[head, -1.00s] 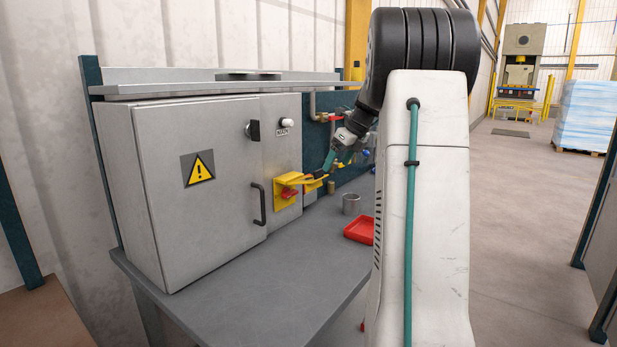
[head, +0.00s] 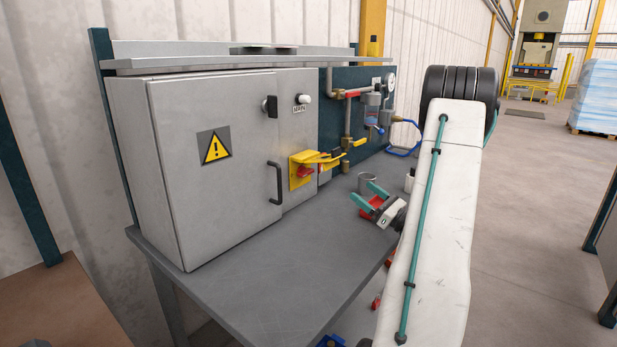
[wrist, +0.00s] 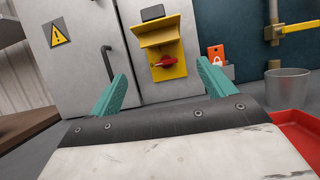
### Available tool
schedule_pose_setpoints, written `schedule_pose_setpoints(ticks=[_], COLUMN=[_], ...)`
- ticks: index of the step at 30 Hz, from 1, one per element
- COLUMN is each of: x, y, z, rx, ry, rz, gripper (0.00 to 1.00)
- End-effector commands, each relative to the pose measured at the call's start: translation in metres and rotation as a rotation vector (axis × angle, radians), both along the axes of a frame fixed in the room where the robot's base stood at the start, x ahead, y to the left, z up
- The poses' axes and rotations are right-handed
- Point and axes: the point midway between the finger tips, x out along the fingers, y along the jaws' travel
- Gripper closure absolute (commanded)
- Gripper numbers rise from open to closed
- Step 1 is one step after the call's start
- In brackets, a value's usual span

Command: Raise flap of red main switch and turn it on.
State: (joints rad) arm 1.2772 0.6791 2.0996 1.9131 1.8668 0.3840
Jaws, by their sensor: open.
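The red main switch (head: 305,171) sits on a yellow plate (head: 294,182) on the grey cabinet's right section. It also shows in the wrist view (wrist: 168,63), its red handle lying roughly crosswise, slightly tilted. The yellow flap (wrist: 155,37) stands out from the plate above the red handle, leaving the handle uncovered; it also shows in the head view (head: 309,157). My gripper (head: 366,194) is open and empty, apart from the switch, over the bench to its right. In the wrist view its teal fingers (wrist: 162,72) frame the switch from a distance.
The cabinet door has a black handle (head: 277,182). Right of the switch are a red padlock tag (wrist: 216,54) and yellow-handled piping (wrist: 297,29). A metal cup (wrist: 287,88) and red tray (wrist: 294,132) stand on the bench. The bench's front part (head: 270,270) is clear.

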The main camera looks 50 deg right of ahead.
Motion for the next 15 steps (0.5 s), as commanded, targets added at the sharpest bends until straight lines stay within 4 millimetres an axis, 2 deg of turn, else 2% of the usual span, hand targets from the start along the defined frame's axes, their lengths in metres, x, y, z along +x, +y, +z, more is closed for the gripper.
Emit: schedule_pose_setpoints(ticks=[5,15], x=[0.017,0.088], y=[0.001,0.006], z=[0.0,0.0], rx=[-0.015,-0.013], ry=[0.002,0.002], rz=[-0.004,-0.002], gripper=[0.18,0.18])
